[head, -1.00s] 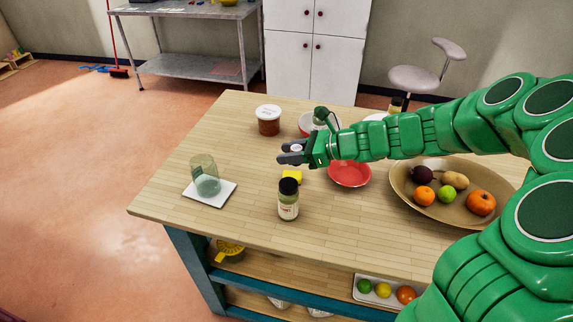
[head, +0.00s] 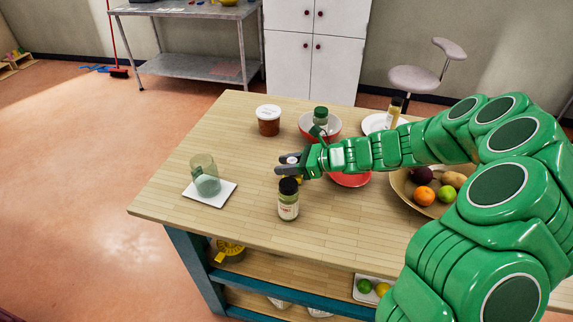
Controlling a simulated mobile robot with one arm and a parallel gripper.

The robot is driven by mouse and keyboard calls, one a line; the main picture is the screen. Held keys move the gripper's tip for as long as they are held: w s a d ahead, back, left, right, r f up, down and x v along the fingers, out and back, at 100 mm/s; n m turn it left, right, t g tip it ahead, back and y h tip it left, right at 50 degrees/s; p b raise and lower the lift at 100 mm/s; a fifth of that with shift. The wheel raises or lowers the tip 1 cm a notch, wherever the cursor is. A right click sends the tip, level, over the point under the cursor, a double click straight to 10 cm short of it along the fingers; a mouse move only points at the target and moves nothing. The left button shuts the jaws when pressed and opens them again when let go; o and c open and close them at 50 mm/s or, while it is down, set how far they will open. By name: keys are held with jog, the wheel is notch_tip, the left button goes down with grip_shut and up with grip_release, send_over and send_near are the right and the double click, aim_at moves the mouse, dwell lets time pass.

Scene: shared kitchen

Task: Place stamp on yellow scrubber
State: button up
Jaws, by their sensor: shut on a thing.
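My gripper (head: 284,165) is over the wooden table, pointing left, with its dark fingers shut on a small whitish thing, likely the stamp (head: 292,160). Little of the stamp shows between the fingers. The yellow scrubber (head: 299,180) lies on the table just beneath my gripper and behind the dark-lidded jar. Only a small yellow sliver of it shows, and the gripper hides the rest. I cannot tell how high the stamp is above the scrubber or whether they touch.
The dark-lidded jar (head: 288,200) stands just in front of the gripper. A red dish (head: 350,181) lies to the right, partly under my arm. A red bowl (head: 333,132) and brown tub (head: 268,121) stand behind. A glass (head: 204,176) stands on a white tile (head: 224,190) at left.

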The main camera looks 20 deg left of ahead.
jog(key=shift+f, duration=0.15)
jog(key=o, duration=1.1)
jog(key=shift+c, duration=0.2)
jog(key=v, duration=1.2)
